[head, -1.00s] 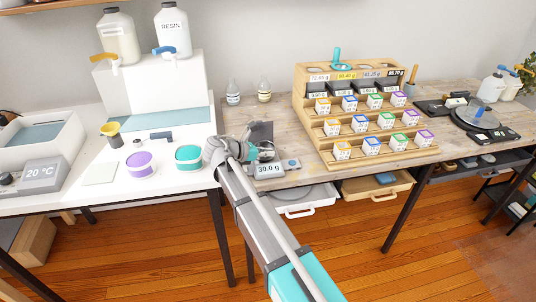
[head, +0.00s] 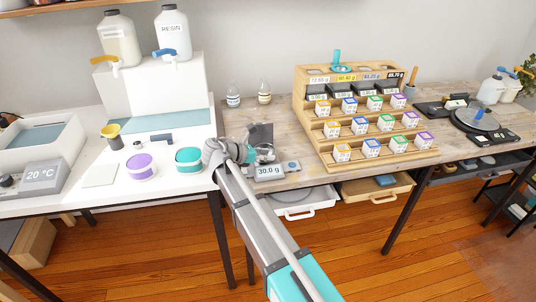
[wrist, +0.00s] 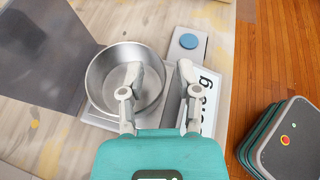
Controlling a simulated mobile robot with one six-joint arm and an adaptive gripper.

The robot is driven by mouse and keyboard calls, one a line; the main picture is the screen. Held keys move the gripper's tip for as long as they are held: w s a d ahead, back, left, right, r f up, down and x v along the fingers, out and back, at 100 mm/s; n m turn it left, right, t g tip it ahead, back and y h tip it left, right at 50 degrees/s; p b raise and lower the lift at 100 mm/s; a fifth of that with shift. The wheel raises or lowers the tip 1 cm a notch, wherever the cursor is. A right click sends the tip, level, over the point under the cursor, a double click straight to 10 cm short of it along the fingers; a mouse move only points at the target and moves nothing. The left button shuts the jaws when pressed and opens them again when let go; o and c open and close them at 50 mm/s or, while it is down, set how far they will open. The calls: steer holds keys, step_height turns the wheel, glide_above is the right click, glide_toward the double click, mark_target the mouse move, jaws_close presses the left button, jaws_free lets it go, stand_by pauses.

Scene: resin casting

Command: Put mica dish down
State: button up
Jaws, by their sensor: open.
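The mica dish is a round, shiny metal dish (wrist: 98,82) that sits on the scale in the wrist view and looks empty. My gripper (wrist: 161,74) is open at its right rim, with the left finger over the inside of the dish and the right finger outside it. Whether either finger touches the rim cannot be told. In the head view my gripper (head: 264,153) is over the scale and mostly hides the dish. The scale (head: 270,172) reads 30.0 g there. Its blue button (wrist: 189,41) shows in the wrist view.
A dark upright panel (wrist: 38,55) stands left of the dish in the wrist view. A wooden rack (head: 318,135) with several small labelled boxes stands to the right. A teal tub (head: 188,162) and a purple tub (head: 141,168) are on the white table.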

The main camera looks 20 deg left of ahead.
steer(key=p+v, duration=0.4)
steer(key=v, duration=0.7)
steer(key=shift+s+a+r, duration=0.1)
stand_by(0.6)
steer(key=w+d+f+m+g, duration=0.1)
steer(key=d+m, duration=0.1)
steer(key=d, duration=0.3)
steer(key=w+d+f+m+g, duration=0.1)
steer(key=d+f+m, duration=0.1)
steer(key=d, duration=0.3)
steer(key=w+d+f+m+g, duration=0.1)
steer(key=w+d+m+g, duration=0.1)
steer(key=d, duration=0.4)
steer(key=shift+f+y, duration=0.15)
steer(key=shift+y, duration=0.25)
steer(key=s+d+f+m+g+y, duration=0.2)
steer(key=d+m, duration=0.5)
steer(key=d, duration=0.4)
steer(key=s+d+f+m+g+y, duration=0.2)
steer(key=d+m, duration=0.5)
steer(key=d, duration=0.5)
steer(key=s+d+f+m+g+y, duration=0.1)
steer(key=s+d+f+m+y, duration=0.2)
steer(key=s+d+m, duration=0.3)
steer(key=d+m+y, duration=0.1)
steer(key=d, duration=0.4)
steer(key=shift+d+m+g+y, duration=0.3)
steer(key=shift+m+g, duration=0.1)
steer(key=shift+a+f, duration=0.1)
